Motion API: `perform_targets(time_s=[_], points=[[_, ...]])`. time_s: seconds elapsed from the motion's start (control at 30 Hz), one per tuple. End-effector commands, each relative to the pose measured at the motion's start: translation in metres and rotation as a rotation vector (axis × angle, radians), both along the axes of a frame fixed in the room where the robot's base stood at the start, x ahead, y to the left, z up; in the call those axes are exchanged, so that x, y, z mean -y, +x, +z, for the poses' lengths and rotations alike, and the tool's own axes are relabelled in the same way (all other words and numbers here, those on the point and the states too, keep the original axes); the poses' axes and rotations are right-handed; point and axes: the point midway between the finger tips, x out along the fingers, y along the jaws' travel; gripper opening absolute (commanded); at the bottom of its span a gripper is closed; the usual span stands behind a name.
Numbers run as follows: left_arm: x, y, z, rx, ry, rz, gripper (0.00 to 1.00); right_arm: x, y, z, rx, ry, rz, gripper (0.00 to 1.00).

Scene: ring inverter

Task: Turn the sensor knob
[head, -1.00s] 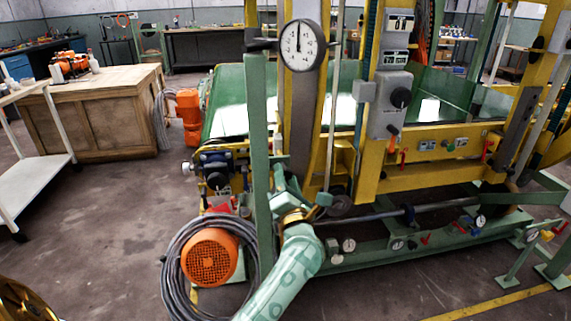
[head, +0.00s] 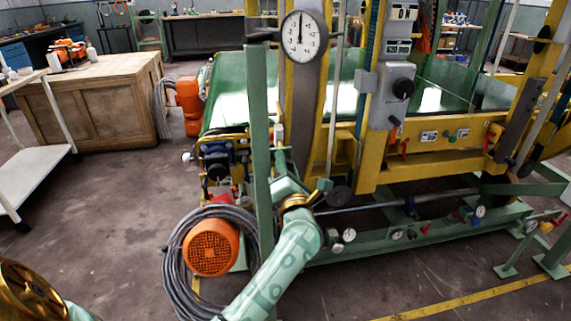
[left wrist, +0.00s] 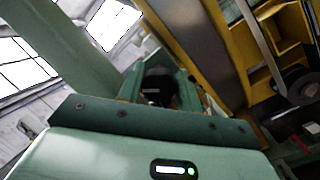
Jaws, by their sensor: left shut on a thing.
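My left gripper (head: 283,162) is low at the machine's left front, beside the green upright post (head: 258,150), which partly hides it. In the left wrist view, a dark rounded, knob-like piece (left wrist: 160,86) sits between the green jaws, and the left gripper (left wrist: 160,80) is shut on it. Its markings are too small to read, and I cannot tell for sure that it is the sensor knob. A black rotary knob (head: 403,88) on the grey control box (head: 389,108) stands apart, up and right of the gripper. My right gripper is out of view.
A round white dial gauge (head: 300,36) is above the gripper. An orange motor (head: 212,247) with coiled grey cable (head: 178,268) lies at the left of my arm. A green base rail (head: 400,241) with small gauges runs right.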

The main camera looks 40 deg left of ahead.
Motion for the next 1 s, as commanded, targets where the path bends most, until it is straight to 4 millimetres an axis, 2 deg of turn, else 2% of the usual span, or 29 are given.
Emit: perform_targets(time_s=[0.07,0.13,0.33,0.7,1.0], points=[[0.0,-0.001,0.004,-0.028,0.02,0.008,0.13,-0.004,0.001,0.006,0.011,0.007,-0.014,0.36],[0.001,-0.001,0.005,-0.059,0.048,0.019,0.13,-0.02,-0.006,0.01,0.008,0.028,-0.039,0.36],[0.001,-0.001,0.006,-0.181,0.151,0.059,0.13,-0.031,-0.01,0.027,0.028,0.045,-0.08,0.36],[0.001,0.0,0.002,-0.435,0.365,0.14,0.13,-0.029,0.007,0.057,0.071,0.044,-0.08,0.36],[0.001,0.0,-0.001,-0.588,0.496,0.19,0.13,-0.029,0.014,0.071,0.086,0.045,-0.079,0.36]])
